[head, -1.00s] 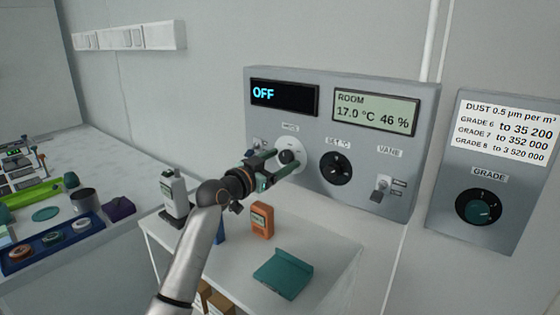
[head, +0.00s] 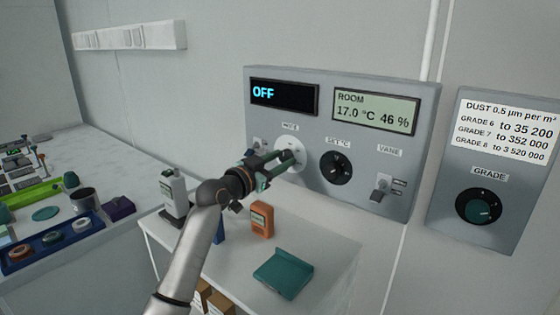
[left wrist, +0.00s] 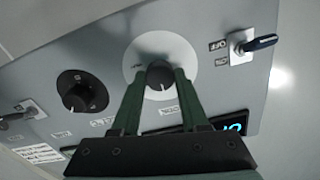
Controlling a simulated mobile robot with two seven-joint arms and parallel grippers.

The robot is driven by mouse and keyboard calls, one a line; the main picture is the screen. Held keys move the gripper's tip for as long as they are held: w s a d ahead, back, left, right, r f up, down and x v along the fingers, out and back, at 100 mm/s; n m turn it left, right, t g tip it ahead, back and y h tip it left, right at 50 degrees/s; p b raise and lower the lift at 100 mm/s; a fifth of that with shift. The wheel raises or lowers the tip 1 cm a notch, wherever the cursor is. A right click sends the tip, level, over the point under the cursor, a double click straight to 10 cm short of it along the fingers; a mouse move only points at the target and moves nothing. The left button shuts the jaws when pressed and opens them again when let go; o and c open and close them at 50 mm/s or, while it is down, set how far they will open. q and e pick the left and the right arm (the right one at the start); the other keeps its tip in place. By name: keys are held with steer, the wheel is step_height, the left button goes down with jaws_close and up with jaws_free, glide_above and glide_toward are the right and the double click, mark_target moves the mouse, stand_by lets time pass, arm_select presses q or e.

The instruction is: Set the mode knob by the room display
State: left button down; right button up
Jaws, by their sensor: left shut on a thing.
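The grey wall panel (head: 300,173) carries a dark display (head: 284,96) reading OFF in blue. Beside it the room display (head: 375,110) reads 17.0 °C and 46 %. The dark mode knob (left wrist: 160,76) sits on a white round dial (left wrist: 148,52), labelled MODE in the head view. My left gripper (head: 293,158) is shut on the mode knob, with one green finger on each side in the left wrist view (left wrist: 159,82). In the head view the fingers mostly hide the knob. My right gripper is not in view.
A SET °C knob (head: 336,167) and a VANE lever (head: 380,188) are to the right on the panel. A GRADE panel (head: 490,160) hangs further right. Below, a white table (head: 325,245) holds an orange meter (head: 262,220) and a teal folder (head: 283,273).

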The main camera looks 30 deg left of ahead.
arm_select(q)
steer(key=m, duration=0.3)
steer(key=shift+b, duration=0.4)
steer(key=shift+m, duration=1)
steer(key=shift+m+p, duration=0.5)
steer(key=shift+m, duration=0.4)
steer(key=m+p, duration=0.2)
steer(key=m, duration=0.2)
steer(key=shift+r+p, duration=0.15)
steer(key=shift+p, duration=0.2)
steer(key=m+p, duration=0.2)
steer(key=m, duration=0.2)
steer(key=m+p, duration=0.2)
steer(key=m, duration=0.2)
steer(key=shift+m, duration=0.3)
steer(key=m+p, duration=0.1)
steer(key=m, duration=0.3)
steer(key=shift+m, duration=0.3)
